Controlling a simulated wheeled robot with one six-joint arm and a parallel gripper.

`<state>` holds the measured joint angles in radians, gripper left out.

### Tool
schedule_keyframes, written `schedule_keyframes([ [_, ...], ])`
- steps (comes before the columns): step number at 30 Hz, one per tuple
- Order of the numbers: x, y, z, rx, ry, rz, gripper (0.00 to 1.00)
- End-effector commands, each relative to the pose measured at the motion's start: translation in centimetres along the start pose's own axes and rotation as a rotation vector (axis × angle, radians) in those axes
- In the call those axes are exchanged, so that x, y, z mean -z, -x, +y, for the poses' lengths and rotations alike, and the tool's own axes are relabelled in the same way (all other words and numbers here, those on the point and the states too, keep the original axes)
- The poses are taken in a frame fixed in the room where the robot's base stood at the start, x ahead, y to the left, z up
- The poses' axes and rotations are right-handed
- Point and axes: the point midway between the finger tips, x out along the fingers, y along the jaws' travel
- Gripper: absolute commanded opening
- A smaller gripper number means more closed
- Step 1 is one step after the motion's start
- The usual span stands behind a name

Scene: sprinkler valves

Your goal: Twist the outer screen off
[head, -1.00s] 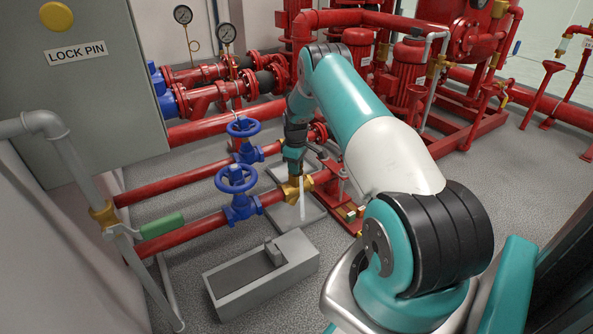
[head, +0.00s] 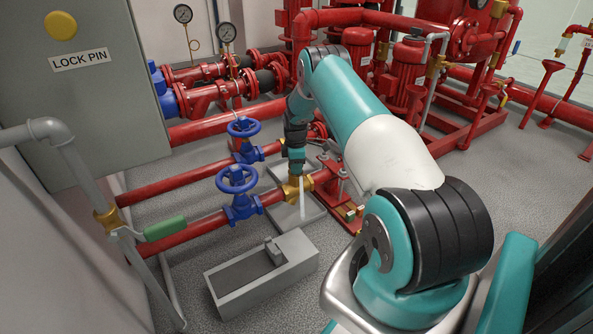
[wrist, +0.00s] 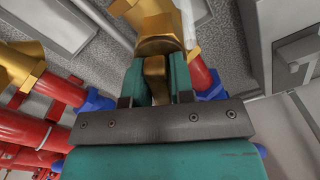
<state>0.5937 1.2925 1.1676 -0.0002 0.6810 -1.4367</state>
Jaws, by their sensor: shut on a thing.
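A brass fitting (head: 294,190) sits on the nearer red pipe, over a grey tray (head: 304,217). My gripper (wrist: 157,78) reaches down to it from above. In the wrist view, its two teal fingers are closed on the brass tab of the outer screen (wrist: 155,66). The tab joins a round brass collar, and the larger brass body lies beyond it. The screen's inner part is hidden. In the head view, the fingertips are hard to make out behind my arm.
Two blue handwheel valves (head: 237,180) stand left of the fitting. A second brass fitting (wrist: 20,62) shows at the left of the wrist view. A green-handled lever (head: 165,227) is at the left.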

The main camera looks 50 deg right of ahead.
Motion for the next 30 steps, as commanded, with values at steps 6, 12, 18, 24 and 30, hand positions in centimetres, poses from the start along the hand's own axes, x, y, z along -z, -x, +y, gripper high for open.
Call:
schedule_keyframes([
  [6,-0.09,-0.05,-0.1,0.003,0.113,-0.001,0.0],
  [12,-0.1,-0.13,-0.11,0.003,0.276,-0.001,0.0],
  [18,-0.1,-0.18,-0.12,0.004,0.278,-0.001,0.0],
  [24,-0.1,-0.11,-0.14,0.005,0.418,-0.001,0.0],
  [30,-0.07,-0.03,-0.12,0.004,0.464,-0.001,0.0],
])
